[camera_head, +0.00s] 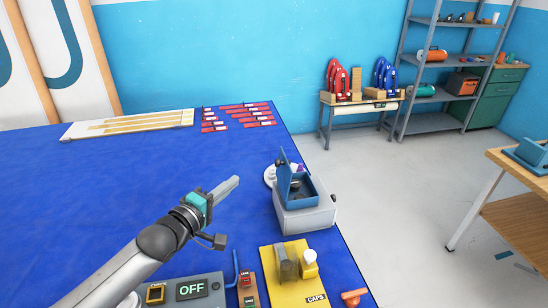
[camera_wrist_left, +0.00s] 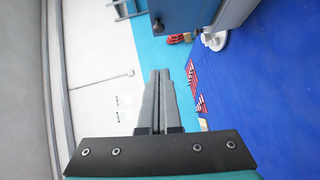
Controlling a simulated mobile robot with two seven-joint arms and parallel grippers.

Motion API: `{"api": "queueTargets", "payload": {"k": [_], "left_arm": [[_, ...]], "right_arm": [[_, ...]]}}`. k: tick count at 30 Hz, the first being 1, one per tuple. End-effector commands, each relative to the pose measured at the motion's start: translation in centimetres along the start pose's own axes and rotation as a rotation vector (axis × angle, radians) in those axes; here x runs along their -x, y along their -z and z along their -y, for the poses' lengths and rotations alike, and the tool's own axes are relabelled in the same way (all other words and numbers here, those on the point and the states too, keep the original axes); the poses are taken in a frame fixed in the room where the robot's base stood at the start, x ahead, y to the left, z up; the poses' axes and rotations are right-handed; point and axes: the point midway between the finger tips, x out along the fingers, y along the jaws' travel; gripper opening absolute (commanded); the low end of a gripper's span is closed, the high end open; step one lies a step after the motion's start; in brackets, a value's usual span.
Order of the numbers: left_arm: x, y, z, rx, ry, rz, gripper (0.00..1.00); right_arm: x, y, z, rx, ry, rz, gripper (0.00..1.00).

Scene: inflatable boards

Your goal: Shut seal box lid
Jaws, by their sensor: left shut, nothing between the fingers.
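The seal box (camera_head: 305,219) is a grey box with a blue upper part, near the right edge of the blue table in the head view. Its blue lid (camera_head: 284,178) stands up, open, on the left side of the box. My left gripper (camera_head: 236,181) is shut and empty, in the air to the left of the lid and apart from it. In the left wrist view the shut fingers (camera_wrist_left: 160,76) point toward a blue panel (camera_wrist_left: 180,14) at the top, which looks like part of the box or lid. My right gripper is not in view.
A yellow CAPS stand (camera_head: 293,282) and a grey panel reading OFF (camera_head: 191,291) are at the table's near edge. A white round piece (camera_head: 269,176) sits behind the lid. Red strips (camera_head: 240,115) lie farther back. The blue table (camera_head: 130,185) is clear left of my gripper.

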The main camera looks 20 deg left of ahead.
Motion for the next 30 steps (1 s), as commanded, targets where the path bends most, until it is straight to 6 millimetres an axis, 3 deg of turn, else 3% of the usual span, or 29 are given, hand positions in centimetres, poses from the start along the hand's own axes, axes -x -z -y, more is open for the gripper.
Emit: {"api": "queueTargets", "payload": {"k": [8,25,30], "left_arm": [[-2.8,0.1,0.0,-0.002,-0.001,-0.001,0.00],[-9.8,0.0,0.0,-0.003,-0.001,-0.001,0.00],[-11.6,-1.8,0.0,0.001,0.000,0.000,0.00]], "right_arm": [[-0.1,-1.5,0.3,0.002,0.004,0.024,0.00],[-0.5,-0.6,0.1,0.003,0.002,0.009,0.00],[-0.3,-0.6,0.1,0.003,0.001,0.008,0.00]]}}
